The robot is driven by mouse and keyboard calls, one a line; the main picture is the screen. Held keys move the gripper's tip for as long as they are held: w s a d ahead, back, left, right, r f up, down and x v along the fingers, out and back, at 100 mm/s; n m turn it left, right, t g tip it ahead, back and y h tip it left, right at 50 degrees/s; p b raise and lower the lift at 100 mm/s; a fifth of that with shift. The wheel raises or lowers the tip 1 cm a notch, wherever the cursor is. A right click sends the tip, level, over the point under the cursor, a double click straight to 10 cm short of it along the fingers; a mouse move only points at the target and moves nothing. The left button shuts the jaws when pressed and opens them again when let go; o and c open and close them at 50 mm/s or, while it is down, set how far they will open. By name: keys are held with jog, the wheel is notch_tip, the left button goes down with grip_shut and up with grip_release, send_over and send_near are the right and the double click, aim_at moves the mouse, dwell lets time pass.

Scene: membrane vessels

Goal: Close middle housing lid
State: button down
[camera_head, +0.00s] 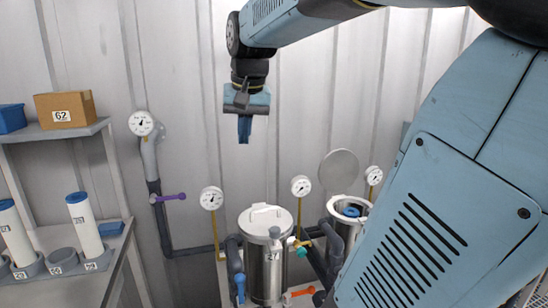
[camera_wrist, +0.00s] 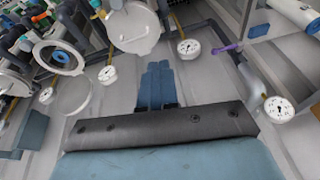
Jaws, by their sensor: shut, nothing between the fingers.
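The middle housing (camera_head: 347,212) is a steel vessel with its round top open and a blue ring inside. Its grey disc lid (camera_head: 339,170) stands raised behind the opening. My arm hides the lower right part of this vessel. In the wrist view the open housing (camera_wrist: 58,57) is at the upper left, with the lid (camera_wrist: 72,97) below it in the picture. My gripper (camera_head: 244,130) is shut and empty, pointing down, high above and left of the raised lid. Its fingers also show in the wrist view (camera_wrist: 157,85).
A steel housing (camera_head: 266,255) with its lid down stands left of the open one. Gauges (camera_head: 301,186), pipes (camera_head: 185,250) and a purple-handled valve (camera_head: 167,198) surround the vessels. A shelf with a box (camera_head: 66,110) and white cartridges (camera_head: 85,224) is at left.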

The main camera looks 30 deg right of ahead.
aim_at(338, 159)
jog(key=w+d+r+m+g, duration=0.15)
jog(key=w+d+m, duration=0.35)
jog(key=w+d, duration=0.6)
jog(key=w+d+r+m+g, duration=0.1)
jog(key=w+d+m+g, duration=0.45)
jog(key=d, duration=0.85)
jog(key=w+d+f+m+y, duration=0.1)
jog(key=d+f+m, duration=0.1)
jog(key=d+f, duration=0.45)
jog(key=w+d+f+m+g, duration=0.1)
jog(key=d+f+m, duration=0.15)
jog(key=d, duration=0.65)
jog(key=w+d+f+m+y, duration=0.1)
jog(key=d+f+m, duration=0.1)
jog(key=d+f, duration=0.45)
jog(key=s+f, duration=0.6)
jog(key=f, duration=0.1)
jog(key=shift+f, duration=0.1)
jog(key=shift+s+a, duration=0.25)
jog(key=shift+s, duration=0.35)
